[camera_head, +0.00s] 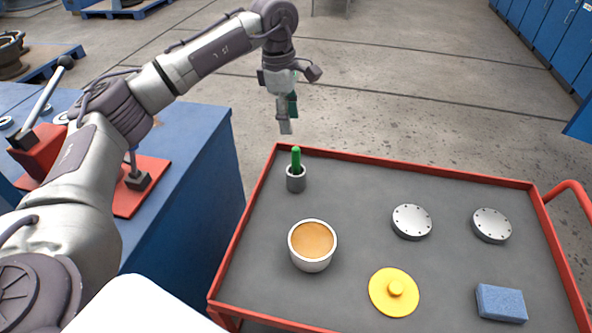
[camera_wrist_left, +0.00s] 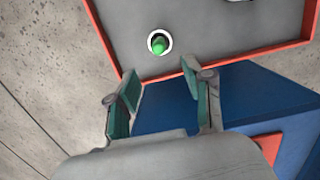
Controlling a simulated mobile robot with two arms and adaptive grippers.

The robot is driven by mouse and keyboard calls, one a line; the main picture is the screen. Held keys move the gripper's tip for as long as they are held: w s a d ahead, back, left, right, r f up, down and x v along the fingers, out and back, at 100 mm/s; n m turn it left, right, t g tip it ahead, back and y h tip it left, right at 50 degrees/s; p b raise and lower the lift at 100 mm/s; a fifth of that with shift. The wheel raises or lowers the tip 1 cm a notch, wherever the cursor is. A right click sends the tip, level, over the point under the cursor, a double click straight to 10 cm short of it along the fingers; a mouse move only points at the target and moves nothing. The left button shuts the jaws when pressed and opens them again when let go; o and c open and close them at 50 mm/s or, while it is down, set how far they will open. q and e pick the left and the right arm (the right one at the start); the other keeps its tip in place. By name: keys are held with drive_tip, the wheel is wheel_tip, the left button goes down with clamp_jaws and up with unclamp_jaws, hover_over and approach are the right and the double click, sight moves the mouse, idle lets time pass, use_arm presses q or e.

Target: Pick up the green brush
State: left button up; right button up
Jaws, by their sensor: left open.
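In the left wrist view the green brush (camera_wrist_left: 159,46) shows end-on inside the white-rimmed cup (camera_wrist_left: 150,41). My left gripper (camera_head: 287,118) is above and beyond the cart's far left corner, apart from the brush. In the left wrist view my left gripper (camera_wrist_left: 158,88) has its two fingers spread with nothing between them, and the brush lies ahead of the fingertips. My right gripper is not in view.
The cart (camera_head: 350,190) has a raised red rim. On it are a bowl of orange-brown contents (camera_head: 312,241), a yellow knobbed disc (camera_head: 394,291), two metal discs (camera_head: 412,221) (camera_head: 491,225) and a blue sponge (camera_head: 501,303). A blue bench (camera_head: 190,170) with a red fixture (camera_head: 141,185) stands left.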

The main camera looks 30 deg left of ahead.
sight(296, 148)
use_arm(q)
drive_tip(key=f, duration=0.6)
drive_tip(key=shift+w+d+f+p, duration=0.1)
drive_tip(key=shift+d+f+p, duration=0.25)
drive_tip(key=shift+d, duration=0.05)
drive_tip(key=f, duration=0.2)
drive_tip(key=d+f+p, duration=0.1)
drive_tip(key=f, duration=0.1)
drive_tip(key=shift+w+f, duration=0.2)
drive_tip(key=shift+f, duration=0.45)
clamp_jaws()
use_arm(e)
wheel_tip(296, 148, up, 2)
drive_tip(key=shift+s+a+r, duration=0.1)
